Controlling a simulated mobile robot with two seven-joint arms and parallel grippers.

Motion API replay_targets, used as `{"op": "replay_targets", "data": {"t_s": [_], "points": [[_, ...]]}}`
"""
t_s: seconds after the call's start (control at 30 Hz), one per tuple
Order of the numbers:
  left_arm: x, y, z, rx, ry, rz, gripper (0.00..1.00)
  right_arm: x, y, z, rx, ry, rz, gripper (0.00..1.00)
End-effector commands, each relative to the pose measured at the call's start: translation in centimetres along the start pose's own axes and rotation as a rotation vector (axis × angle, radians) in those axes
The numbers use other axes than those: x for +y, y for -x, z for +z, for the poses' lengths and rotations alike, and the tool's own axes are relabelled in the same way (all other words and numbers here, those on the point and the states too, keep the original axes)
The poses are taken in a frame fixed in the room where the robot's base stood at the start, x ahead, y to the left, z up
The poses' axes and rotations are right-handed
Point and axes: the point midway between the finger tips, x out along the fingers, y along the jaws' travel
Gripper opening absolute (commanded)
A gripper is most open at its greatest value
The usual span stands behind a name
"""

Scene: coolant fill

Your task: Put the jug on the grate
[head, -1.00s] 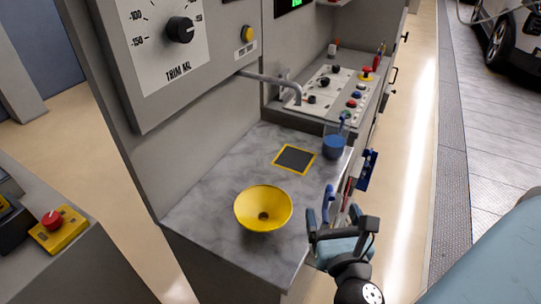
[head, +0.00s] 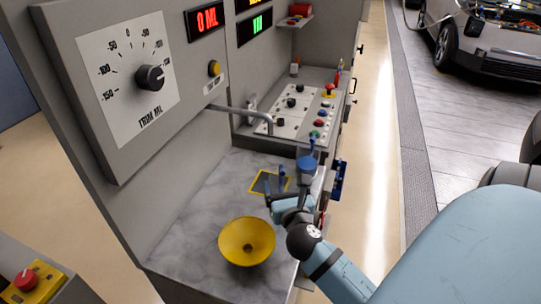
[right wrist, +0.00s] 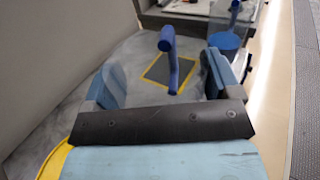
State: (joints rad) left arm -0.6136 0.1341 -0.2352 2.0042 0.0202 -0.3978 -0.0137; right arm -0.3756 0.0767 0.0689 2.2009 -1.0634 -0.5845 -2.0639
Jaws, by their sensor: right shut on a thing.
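My right gripper (head: 285,194) is over the right side of the marble counter, beside the grate. In the right wrist view its fingers (right wrist: 162,70) stand wide apart, shut on the jug. The jug's upright blue handle (right wrist: 169,55) shows between them; its body looks clear and is hardly visible. The handle also shows in the head view (head: 282,176). The grate is a dark square with a yellow border (head: 261,183), partly hidden behind the handle and gripper. I cannot tell the jug's height above the counter. My left gripper is not in view.
A second vessel with blue contents (head: 306,165) stands right of the grate, close to my gripper. A yellow funnel bowl (head: 247,241) sits at the counter's front. A grey spout (head: 245,112) reaches out from the wall. A control panel (head: 290,112) lies behind.

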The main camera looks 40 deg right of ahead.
Motion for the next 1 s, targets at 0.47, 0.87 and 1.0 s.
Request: {"op": "replay_targets", "data": {"t_s": [0.47, 0.87, 1.0], "points": [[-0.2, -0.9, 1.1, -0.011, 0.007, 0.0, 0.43, 0.0, -12.8, -0.2, -0.003, 0.0, -0.001, 0.54], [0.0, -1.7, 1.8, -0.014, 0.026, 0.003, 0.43, 0.0, -15.8, -1.1, 0.001, -0.001, -0.001, 0.54], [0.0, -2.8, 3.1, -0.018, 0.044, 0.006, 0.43, 0.1, -15.7, -2.9, 0.001, -0.003, 0.0, 0.54]]}}
